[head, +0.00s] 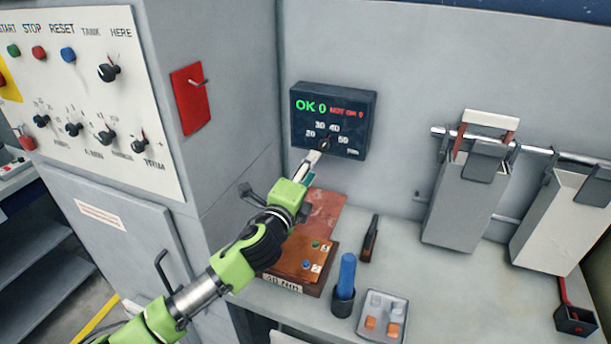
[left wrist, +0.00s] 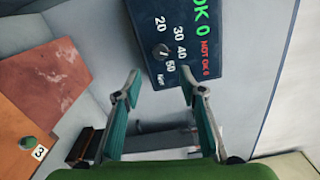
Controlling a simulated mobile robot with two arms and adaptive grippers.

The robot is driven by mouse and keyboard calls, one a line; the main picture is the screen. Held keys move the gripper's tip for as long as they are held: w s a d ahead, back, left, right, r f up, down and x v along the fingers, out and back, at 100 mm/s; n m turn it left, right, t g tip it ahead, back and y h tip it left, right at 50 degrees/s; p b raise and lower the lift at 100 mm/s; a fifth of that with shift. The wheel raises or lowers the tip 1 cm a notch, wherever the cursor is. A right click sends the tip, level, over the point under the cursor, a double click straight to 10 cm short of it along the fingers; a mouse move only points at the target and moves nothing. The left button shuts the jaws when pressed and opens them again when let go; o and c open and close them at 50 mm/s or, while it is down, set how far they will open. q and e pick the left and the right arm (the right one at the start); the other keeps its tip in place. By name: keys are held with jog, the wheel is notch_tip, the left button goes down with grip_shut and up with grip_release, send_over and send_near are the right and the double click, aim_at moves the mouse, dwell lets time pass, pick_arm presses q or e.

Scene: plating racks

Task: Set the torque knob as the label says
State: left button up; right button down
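The torque knob (left wrist: 161,51) is a small dark dial on a dark wall box (head: 360,105) showing OK 0 and NOT OK 0. The scale numbers 20, 30, 40 and 50 surround it, with small unit lettering; its pointer direction is hard to make out. My left gripper (left wrist: 160,78) is open, its fingers spread to either side of the knob and apparently short of it. A white label (head: 283,284) on the brown block's front seems to start with 40; the rest is unclear.
The brown block (head: 318,262) with buttons stands on the grey bench beneath my arm. A blue-handled tool (head: 346,275) in a dark cup, a small tray (head: 382,315) and a dark tool (head: 370,240) lie right of it. Grey bins (head: 465,205) hang from a rail.

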pick_arm(q)
jog(key=shift+v, duration=1.3)
